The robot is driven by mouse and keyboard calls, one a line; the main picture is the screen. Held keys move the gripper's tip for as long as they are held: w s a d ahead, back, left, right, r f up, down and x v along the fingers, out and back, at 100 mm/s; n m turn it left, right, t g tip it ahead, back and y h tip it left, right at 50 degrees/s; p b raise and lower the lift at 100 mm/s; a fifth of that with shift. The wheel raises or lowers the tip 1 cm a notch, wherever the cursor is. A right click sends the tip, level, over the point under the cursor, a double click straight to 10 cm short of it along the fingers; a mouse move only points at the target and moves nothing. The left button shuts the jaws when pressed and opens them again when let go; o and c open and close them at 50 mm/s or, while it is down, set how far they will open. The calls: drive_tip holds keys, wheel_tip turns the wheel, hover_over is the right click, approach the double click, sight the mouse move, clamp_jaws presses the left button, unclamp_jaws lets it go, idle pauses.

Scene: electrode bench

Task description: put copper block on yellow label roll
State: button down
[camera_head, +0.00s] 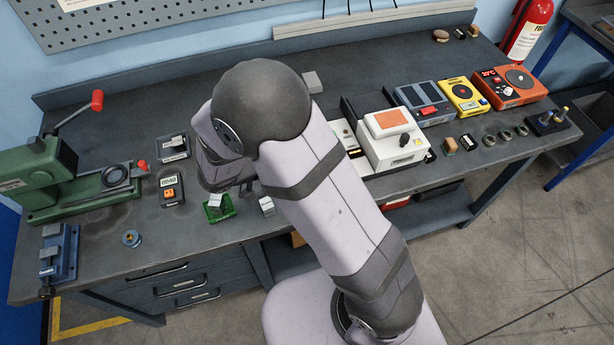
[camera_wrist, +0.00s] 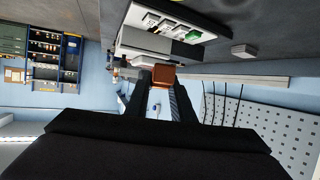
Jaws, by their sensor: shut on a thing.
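The copper block (camera_wrist: 163,74) shows in the wrist view as a small orange-brown block between the fingertips. My gripper (camera_wrist: 163,82) is shut on it and holds it in the air, with the bench and wall behind. In the head view my own arm covers the gripper and the held block. I cannot make out a yellow label roll in either view; it may be hidden behind my arm.
A green press (camera_head: 60,178) and a blue vise (camera_head: 60,252) stand at left. A green tray (camera_head: 218,207) and small meter (camera_head: 172,190) sit in front of my arm. At right are a white machine (camera_head: 393,148), a yellow device (camera_head: 463,95) and an orange device (camera_head: 510,88).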

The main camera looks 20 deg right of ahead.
drive_tip(key=shift+f+p, duration=0.9)
drive_tip(key=shift+f, duration=4)
drive_tip(key=shift+f+t, duration=0.1)
drive_tip(key=shift+t, duration=0.2)
drive_tip(key=c, duration=1.5)
unclamp_jaws()
drive_tip(key=shift+c, duration=0.2)
